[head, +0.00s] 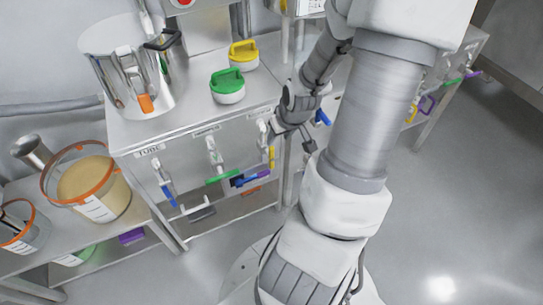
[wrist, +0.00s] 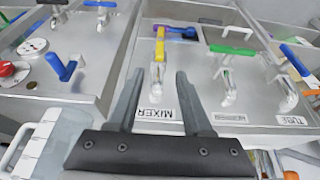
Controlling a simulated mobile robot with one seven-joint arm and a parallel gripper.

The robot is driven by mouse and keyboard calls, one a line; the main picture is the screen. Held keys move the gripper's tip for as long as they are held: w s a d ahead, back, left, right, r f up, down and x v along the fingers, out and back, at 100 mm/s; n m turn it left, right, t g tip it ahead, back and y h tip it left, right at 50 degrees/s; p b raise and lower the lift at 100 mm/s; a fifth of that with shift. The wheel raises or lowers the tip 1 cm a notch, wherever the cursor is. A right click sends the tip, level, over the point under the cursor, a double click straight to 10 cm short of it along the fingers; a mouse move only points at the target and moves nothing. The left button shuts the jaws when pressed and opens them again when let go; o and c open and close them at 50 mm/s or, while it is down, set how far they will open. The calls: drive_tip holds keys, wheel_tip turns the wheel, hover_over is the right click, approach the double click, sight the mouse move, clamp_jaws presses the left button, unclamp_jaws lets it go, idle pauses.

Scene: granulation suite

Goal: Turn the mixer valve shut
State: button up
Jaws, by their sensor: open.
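The mixer valve (wrist: 157,72) is a pale metal body with a yellow lever (wrist: 160,45), on the cabinet front beside the label MIXER (wrist: 155,114). In the head view its yellow lever (head: 271,157) hangs downward, at the right of the row of valves. My gripper (head: 293,138) is at the cabinet's right front corner, close to this valve. In the wrist view my gripper (wrist: 160,76) is open, with one finger on each side of the valve in the picture. I cannot tell whether a finger touches it.
A green-handled valve (head: 222,178) and a blue-handled valve (head: 168,196) sit to the left on the same front. A blue and purple handle (head: 250,180) is lower down. A steel pot (head: 130,70) and green-lidded (head: 228,88) and yellow-lidded (head: 243,55) containers stand on top.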

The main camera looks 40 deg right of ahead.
sight(272, 150)
drive_tip(key=b+x, duration=0.7)
drive_tip(key=x, duration=0.6)
drive_tip(key=shift+w+d+r, duration=0.1)
clamp_jaws()
